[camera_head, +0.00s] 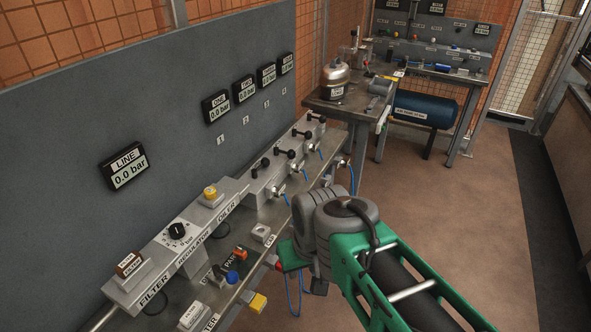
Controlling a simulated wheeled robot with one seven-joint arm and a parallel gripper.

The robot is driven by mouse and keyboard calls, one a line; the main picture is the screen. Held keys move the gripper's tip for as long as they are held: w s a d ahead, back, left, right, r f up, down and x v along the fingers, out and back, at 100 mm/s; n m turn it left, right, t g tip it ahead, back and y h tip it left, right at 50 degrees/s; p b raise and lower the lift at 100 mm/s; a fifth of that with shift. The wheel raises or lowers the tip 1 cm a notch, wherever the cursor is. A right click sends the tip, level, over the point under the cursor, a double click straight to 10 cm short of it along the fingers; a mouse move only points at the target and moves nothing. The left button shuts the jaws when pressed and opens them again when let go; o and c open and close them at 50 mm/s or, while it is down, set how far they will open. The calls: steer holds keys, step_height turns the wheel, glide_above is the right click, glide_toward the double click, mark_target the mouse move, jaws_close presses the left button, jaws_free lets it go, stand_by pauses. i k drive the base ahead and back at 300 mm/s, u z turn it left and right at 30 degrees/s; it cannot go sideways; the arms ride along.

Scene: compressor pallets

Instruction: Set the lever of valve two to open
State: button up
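A grey valve block (262,186) runs along the bench and carries a row of black levers. I take the second lever from the near end (285,153) as valve two; its label is not readable. This lever lies across the block, like the two farther ones. The nearest lever (261,167) points along the block instead. The gauge marked TWO (244,88) hangs on the grey panel; its reading is too small to be sure of. My arm's grey wrist joints are at the bench's front edge, right of the levers. My gripper's fingers do not show.
Nearer on the bench are a regulator with a black knob (178,231), a yellow-topped oiler (211,194) and loose small parts. Blue hoses hang at the bench front. A second bench with a blue tank (423,109) stands behind. The brown floor (465,220) right of my arm is clear.

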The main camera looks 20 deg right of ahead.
mark_target(291, 154)
steer(key=u, duration=0.2)
steer(key=k, duration=0.35)
steer(key=z, duration=1.05)
steer(key=i, duration=0.85)
steer(key=u, duration=0.4)
steer(key=i, duration=0.85)
steer(key=u, duration=0.75)
